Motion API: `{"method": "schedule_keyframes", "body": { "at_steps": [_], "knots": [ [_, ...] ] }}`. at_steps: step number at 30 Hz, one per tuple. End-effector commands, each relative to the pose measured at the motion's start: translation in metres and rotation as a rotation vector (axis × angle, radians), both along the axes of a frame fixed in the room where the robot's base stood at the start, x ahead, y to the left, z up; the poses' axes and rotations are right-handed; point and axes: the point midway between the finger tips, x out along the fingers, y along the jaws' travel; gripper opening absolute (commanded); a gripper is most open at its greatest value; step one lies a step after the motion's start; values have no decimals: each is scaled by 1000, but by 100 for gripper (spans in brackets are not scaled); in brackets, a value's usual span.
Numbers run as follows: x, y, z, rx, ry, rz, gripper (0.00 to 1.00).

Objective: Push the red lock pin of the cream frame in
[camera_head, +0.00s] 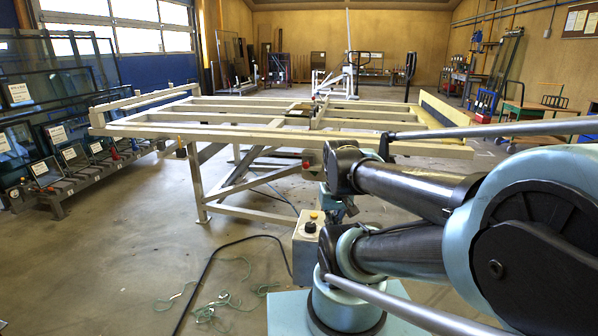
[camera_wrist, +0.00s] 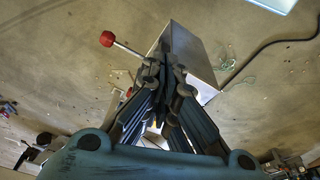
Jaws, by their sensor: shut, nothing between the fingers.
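The cream frame (camera_head: 240,130) lies nearly flat as a large slatted table in the head view. The red lock pin shows as a small red knob (camera_head: 307,164) by its near edge. In the wrist view the red knob (camera_wrist: 107,39) sits on a thin metal rod at upper left, with a clear length of rod between it and a grey metal box (camera_wrist: 191,62). My gripper (camera_wrist: 164,76) is shut and empty. Its fingertips overlap the box in the picture, right of and below the knob; whether they touch it I cannot tell. In the head view my arm partly hides this area.
A grey control box (camera_head: 307,245) with a dark button stands below the frame's near edge. A black cable (camera_head: 215,262) and green scraps (camera_head: 218,305) lie on the floor. Glass racks (camera_head: 60,130) line the left side. Open floor lies at front left.

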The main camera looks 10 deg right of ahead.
Motion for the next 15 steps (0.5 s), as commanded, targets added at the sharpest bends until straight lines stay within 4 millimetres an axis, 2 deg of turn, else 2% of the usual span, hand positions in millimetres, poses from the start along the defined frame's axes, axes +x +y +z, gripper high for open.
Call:
{"method": "schedule_keyframes", "body": {
  "at_steps": [3,5,7,11,15],
  "knots": [
    [0,0,0,0,0,1,0],
    [-7,0,5,-4,-12,10,0],
    [-3,-1,8,-14,-17,35,0],
    [15,-1,17,-58,-29,138,0],
    [44,-6,31,-133,-45,302,0]
  ]
}}
